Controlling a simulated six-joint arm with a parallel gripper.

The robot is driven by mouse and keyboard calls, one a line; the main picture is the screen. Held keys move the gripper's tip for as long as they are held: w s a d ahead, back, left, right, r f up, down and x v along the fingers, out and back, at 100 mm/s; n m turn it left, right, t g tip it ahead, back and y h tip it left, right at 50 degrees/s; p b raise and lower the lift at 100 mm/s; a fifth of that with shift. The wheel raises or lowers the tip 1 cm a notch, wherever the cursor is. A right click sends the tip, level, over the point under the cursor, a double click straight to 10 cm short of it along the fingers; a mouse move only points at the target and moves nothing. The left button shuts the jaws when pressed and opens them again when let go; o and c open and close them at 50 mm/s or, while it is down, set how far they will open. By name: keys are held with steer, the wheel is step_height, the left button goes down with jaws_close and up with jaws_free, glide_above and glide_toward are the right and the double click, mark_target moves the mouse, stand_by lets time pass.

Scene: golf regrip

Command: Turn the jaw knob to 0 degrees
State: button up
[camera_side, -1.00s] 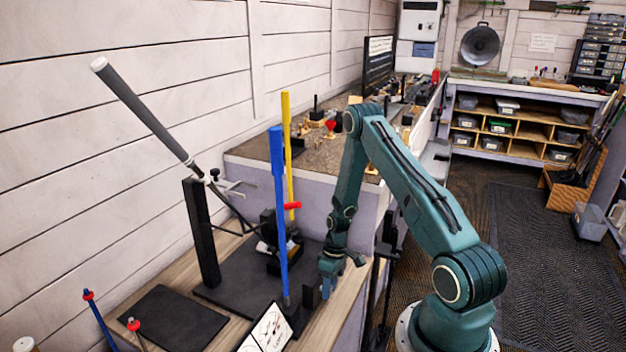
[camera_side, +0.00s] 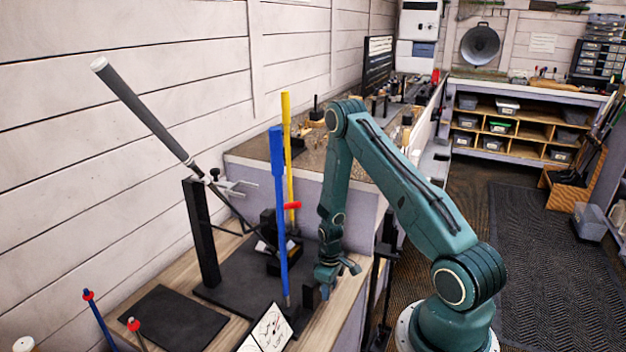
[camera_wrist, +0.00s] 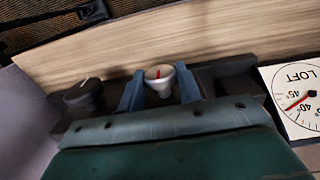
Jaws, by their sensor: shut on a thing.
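In the wrist view, a silver knob (camera_wrist: 159,79) with a red line on its pale top sits between the two blue fingers of my gripper (camera_wrist: 160,88). The fingers are shut on its sides. The red line points nearly straight up in the picture. I see no label naming it as the jaw knob. A black knob (camera_wrist: 84,94) with a white mark stands to its left, outside the fingers. In the side view, my gripper (camera_side: 326,284) is low at the bench's right edge, and the knob is hidden there.
A white LOFT dial (camera_wrist: 298,98) with a red needle lies right of the knob. A slanted grey-gripped shaft (camera_side: 140,107) is farther left.

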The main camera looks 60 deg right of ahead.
steer(key=o, duration=0.9)
steer(key=shift+r, duration=0.1)
steer(key=shift+a+r, duration=0.15)
steer(key=shift+r, duration=6.65)
